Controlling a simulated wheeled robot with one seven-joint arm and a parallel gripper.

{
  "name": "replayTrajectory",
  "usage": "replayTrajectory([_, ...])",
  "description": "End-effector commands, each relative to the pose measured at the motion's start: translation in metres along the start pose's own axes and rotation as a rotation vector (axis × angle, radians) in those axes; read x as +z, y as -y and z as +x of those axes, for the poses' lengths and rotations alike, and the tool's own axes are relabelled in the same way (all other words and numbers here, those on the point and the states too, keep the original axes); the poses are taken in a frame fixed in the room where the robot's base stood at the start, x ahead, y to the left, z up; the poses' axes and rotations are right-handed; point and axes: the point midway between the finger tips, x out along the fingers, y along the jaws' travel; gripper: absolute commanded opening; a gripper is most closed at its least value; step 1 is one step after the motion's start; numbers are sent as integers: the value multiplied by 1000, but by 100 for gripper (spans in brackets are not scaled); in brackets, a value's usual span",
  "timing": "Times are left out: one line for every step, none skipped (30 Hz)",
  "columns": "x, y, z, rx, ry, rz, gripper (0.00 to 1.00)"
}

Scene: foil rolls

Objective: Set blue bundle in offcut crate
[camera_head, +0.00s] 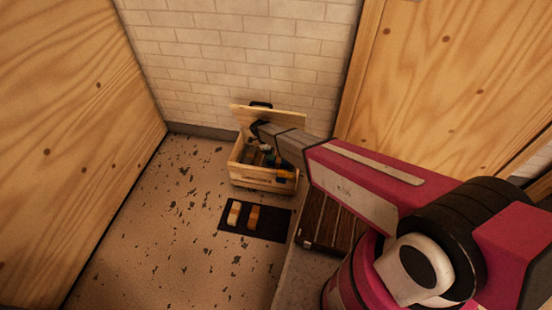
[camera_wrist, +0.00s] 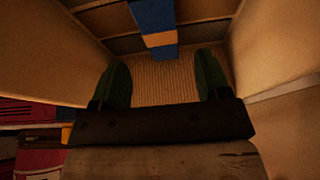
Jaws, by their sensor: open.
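My gripper (camera_wrist: 163,75) is open, with its two green fingers spread apart and nothing between them. A blue bundle (camera_wrist: 153,14) with an orange band lies just beyond the fingertips in the wrist view, apart from both fingers. It rests inside a box with pale walls and a ribbed floor (camera_wrist: 165,88). In the head view a light wooden crate (camera_head: 250,174) with a raised lid (camera_head: 262,115) stands against the brick wall, and my arm reaches over it. My arm hides part of its inside there. I cannot make out the blue bundle clearly in that view.
A black mat (camera_head: 227,223) with two small orange-brown blocks (camera_head: 253,216) lies in front of the crate. A dark slatted wooden piece (camera_head: 322,224) sits to the right, partly under my arm. The speckled floor (camera_head: 150,240) to the left is clear. Wooden panels stand at both sides.

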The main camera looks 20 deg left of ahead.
Motion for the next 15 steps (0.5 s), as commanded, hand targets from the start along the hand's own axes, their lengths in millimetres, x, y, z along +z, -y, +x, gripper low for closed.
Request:
replayTrajectory([-1, -1, -10, -1, 0, 0, 70])
replayTrajectory([0, -1, -15, -1, 0, 0, 70])
replayTrajectory([0, 0, -20, -1, 0, 0, 70])
replayTrajectory([0, 0, -24, -1, 0, 0, 70])
replayTrajectory([0, 0, -27, -1, 0, -1, 70])
replayTrajectory([0, 0, -30, -1, 0, -1, 70])
replayTrajectory([0, -1, -32, -1, 0, -1, 70])
replayTrajectory([0, -1, -34, 0, 0, -1, 70])
replayTrajectory([0, 0, -36, 0, -1, -1, 70])
replayTrajectory([0, 0, -37, 0, -1, -1, 70])
replayTrajectory([0, 0, -38, 0, -1, -1, 70])
replayTrajectory([0, 0, -38, 0, -1, -1, 70])
replayTrajectory([0, 0, -38, 0, -1, -1, 70])
replayTrajectory([0, 0, -38, 0, -1, -1, 70])
replayTrajectory([0, 0, -38, 0, -1, -1, 70])
